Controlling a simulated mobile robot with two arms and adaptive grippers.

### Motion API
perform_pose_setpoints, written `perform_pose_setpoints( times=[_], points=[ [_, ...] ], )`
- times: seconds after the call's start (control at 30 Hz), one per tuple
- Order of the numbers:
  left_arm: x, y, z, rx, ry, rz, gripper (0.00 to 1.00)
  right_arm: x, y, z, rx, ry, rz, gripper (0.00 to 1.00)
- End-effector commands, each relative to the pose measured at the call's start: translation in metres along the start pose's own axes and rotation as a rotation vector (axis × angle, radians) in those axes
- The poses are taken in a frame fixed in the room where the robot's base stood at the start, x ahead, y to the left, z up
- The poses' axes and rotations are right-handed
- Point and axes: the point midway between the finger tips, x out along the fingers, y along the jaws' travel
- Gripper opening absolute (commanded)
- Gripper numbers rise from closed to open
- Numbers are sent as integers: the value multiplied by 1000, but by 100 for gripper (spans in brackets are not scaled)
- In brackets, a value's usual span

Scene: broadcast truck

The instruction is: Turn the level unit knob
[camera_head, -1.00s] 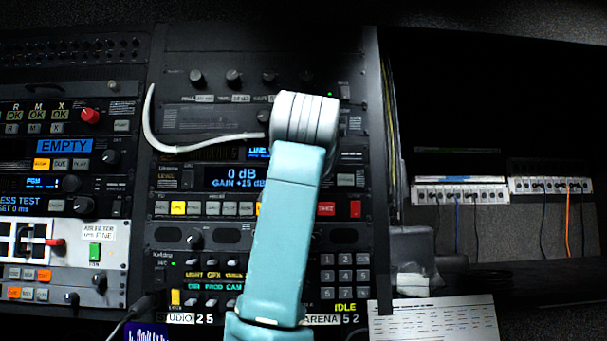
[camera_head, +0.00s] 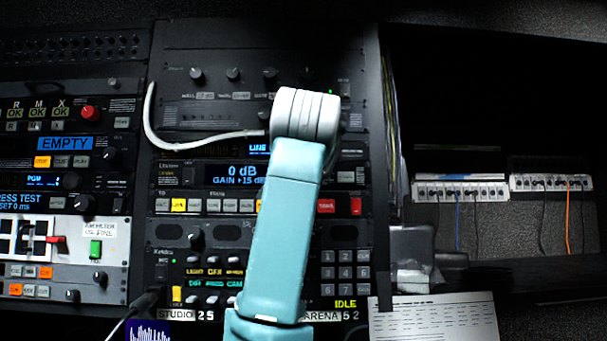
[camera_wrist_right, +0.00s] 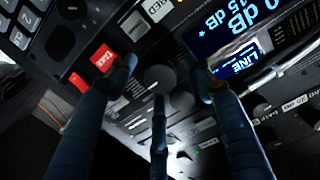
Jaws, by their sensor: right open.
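The level unit's blue display (camera_head: 238,174) reads 0 dB and GAIN +15 dB in the head view. It also shows upside down at the upper right of the right wrist view (camera_wrist_right: 235,18). A round dark knob (camera_wrist_right: 160,78) sits in the middle of the wrist view, between the display and a red button. My right gripper (camera_wrist_right: 163,80) is open, with dark fingers on both sides of the knob and another below it in the picture. I cannot tell whether they touch it. In the head view my arm hides the gripper and this knob. My left gripper is not in view.
A white cable (camera_head: 205,142) loops across the rack left of my arm. A red button (camera_head: 327,205) and a number keypad (camera_head: 345,272) lie right of my arm. Other knobs (camera_head: 233,74) sit above. A paper sheet (camera_head: 432,318) lies at the lower right.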

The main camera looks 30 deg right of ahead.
Motion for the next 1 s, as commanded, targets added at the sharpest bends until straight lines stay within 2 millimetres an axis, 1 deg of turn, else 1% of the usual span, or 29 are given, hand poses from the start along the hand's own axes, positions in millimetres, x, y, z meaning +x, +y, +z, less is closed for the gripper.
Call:
perform_pose_setpoints(
  times=[0.17,0.4,0.6,0.77,1.0],
  points=[
    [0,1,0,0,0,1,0,-22,0,-2,2,5,-1,52],
    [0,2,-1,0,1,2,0,-75,-2,-1,1,4,-3,52],
    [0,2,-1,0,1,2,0,-107,-1,0,0,1,-1,52],
    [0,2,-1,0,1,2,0,-118,-1,0,0,0,-1,52],
    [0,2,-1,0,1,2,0,-119,-1,1,-1,-1,-1,52]
  ],
)
